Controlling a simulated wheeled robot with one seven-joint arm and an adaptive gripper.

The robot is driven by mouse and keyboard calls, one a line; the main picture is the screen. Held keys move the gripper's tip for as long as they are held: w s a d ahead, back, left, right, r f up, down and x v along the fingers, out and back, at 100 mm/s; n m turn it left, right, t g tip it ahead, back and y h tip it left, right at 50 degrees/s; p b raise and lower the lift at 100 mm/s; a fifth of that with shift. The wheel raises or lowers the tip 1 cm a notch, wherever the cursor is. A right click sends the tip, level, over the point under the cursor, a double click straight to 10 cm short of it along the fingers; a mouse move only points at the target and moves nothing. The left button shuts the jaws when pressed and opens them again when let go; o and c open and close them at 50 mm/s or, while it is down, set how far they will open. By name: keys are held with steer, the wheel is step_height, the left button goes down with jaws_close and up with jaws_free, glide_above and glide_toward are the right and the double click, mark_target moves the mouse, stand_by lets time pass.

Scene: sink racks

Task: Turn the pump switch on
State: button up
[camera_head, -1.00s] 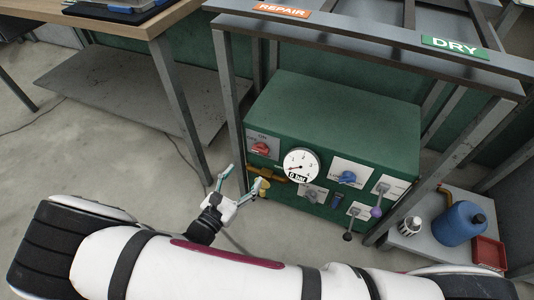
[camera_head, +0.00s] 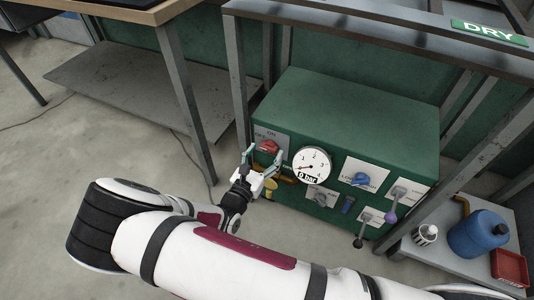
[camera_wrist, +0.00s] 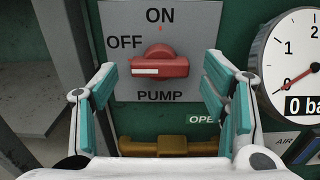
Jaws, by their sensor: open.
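The pump switch (camera_wrist: 160,62) is a red rotary knob on a grey plate (camera_wrist: 198,20) marked ON at the top, OFF at the left and PUMP below. In the wrist view its white-marked end points left, toward OFF. The knob (camera_head: 269,146) also shows at the upper left of the green box's front in the head view. My gripper (camera_wrist: 160,80) is open, with one teal-padded finger on each side of the knob and a visible gap to it. In the head view my gripper (camera_head: 264,153) is right in front of the switch plate.
A round gauge (camera_head: 311,165) reading 0 bar sits right of the switch. A brass-coloured handle (camera_wrist: 168,145) lies below it. A blue knob (camera_head: 361,180) and several levers are farther right. A grey frame post (camera_head: 238,85) stands at the left.

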steer(key=shift+x, duration=0.95)
steer(key=c, duration=1.2)
